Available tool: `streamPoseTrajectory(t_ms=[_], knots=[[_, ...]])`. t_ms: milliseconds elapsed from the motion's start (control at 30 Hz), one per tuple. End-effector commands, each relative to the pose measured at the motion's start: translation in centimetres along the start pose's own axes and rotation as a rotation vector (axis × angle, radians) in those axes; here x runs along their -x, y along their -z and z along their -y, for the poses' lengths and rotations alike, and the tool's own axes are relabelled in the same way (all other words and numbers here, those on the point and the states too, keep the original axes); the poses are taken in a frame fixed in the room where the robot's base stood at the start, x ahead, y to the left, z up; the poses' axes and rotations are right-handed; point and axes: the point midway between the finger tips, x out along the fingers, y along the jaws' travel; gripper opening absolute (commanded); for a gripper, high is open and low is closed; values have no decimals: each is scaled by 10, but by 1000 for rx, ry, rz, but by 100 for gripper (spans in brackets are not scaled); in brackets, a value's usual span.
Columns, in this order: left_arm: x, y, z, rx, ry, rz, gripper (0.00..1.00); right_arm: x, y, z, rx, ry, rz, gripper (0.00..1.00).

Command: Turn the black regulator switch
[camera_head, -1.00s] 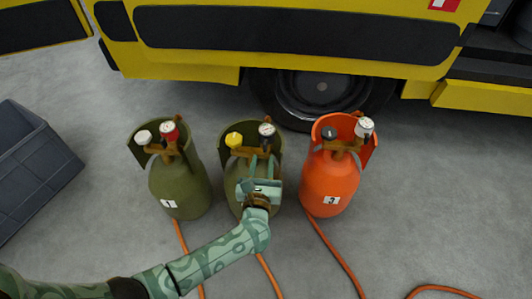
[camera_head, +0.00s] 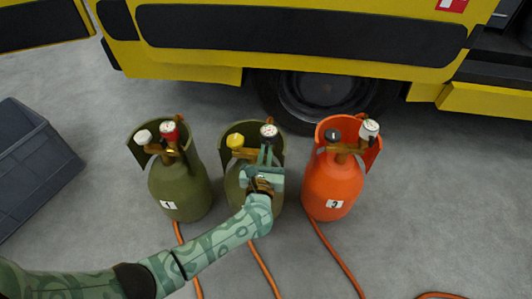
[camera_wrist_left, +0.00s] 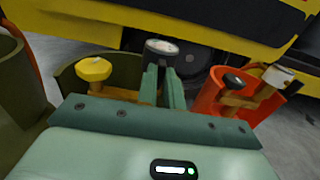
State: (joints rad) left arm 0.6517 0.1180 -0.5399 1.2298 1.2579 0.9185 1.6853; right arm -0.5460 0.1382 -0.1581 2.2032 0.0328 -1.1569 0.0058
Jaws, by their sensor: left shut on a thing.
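Several gas cylinders stand in a row. The middle olive cylinder (camera_head: 236,190) carries a yellow knob (camera_head: 235,140) and a black regulator (camera_head: 269,138) with a round white-faced gauge on top. My left gripper (camera_head: 266,152) reaches over this cylinder, its fingers shut on the black regulator just below the gauge. In the left wrist view the gauge (camera_wrist_left: 161,47) shows above the fingertips (camera_wrist_left: 161,72); the fingers hide most of the regulator's body. The orange cylinder (camera_head: 332,190) at right has a separate black knob (camera_head: 332,135), clear of my gripper. My right gripper is not in view.
The left olive cylinder (camera_head: 180,190) has a white knob and a red gauge. Orange hoses (camera_head: 265,268) run along the floor. A grey crate (camera_head: 35,165) stands at left. A yellow vehicle (camera_head: 300,30) is behind the cylinders. Floor at right is mostly clear.

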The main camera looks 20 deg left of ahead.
Motion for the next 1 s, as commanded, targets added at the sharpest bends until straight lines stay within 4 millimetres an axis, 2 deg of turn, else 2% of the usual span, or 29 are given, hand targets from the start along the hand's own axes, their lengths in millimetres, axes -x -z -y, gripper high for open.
streamPoseTrajectory(t_ms=[367, 1000], knots=[[0, 0, 1, -153, -1, -1, 0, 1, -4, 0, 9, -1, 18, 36], [0, 0, 3, -748, 1, 0, 0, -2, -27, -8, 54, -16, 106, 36]])
